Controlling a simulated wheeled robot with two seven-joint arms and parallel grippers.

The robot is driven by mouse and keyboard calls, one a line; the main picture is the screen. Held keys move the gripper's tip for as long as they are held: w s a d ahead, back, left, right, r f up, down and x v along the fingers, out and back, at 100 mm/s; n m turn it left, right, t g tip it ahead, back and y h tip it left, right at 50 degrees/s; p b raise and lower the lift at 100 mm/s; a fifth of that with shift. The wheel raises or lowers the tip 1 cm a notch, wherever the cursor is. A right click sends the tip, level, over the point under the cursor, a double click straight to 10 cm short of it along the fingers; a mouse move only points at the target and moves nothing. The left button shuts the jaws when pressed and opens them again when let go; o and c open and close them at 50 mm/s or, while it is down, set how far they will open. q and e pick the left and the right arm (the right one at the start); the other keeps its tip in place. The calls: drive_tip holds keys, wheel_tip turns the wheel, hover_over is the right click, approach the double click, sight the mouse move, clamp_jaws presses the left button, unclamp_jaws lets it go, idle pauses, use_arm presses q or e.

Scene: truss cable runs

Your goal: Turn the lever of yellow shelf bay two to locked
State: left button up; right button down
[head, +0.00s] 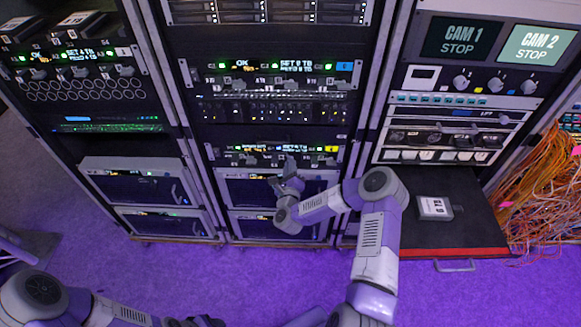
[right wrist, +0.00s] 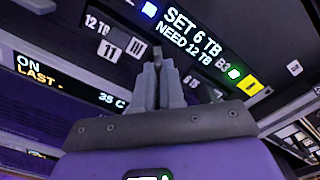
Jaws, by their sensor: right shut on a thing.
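The yellow shelf (head: 240,155) is the dark drive row low in the middle rack, with a yellow tag (head: 331,149) at its right end. In the right wrist view its display (right wrist: 190,35) reads SET 6 TB, NEED 12 TB. My right gripper (head: 289,172) is at the front of this shelf. In the right wrist view its fingers (right wrist: 158,82) are closed on a small grey lever (right wrist: 157,61), mostly hidden between them. A plate reading like II (right wrist: 109,48) is just left of the fingers. My left gripper (head: 195,321) is low in the head view, mostly cut off.
A blue-tagged shelf (head: 343,67) is above in the same rack. A drive labelled 6 TB (head: 434,207) lies on the dark pull-out tray (head: 465,185) at right. Orange cables (head: 545,185) hang at far right. Purple floor is clear in front.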

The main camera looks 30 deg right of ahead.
drive_tip(key=n+b, duration=0.1)
drive_tip(key=n, duration=0.7)
drive_tip(key=shift+f+n, duration=0.15)
drive_tip(key=shift+n, duration=0.55)
drive_tip(key=c, duration=1.2)
unclamp_jaws()
drive_tip(key=shift+c, duration=0.2)
drive_tip(key=shift+a, duration=0.1)
drive_tip(key=v, duration=0.7)
drive_tip(key=shift+s+a+p, duration=0.15)
drive_tip(key=shift+s+p, duration=0.1)
drive_tip(key=shift+p, duration=0.2)
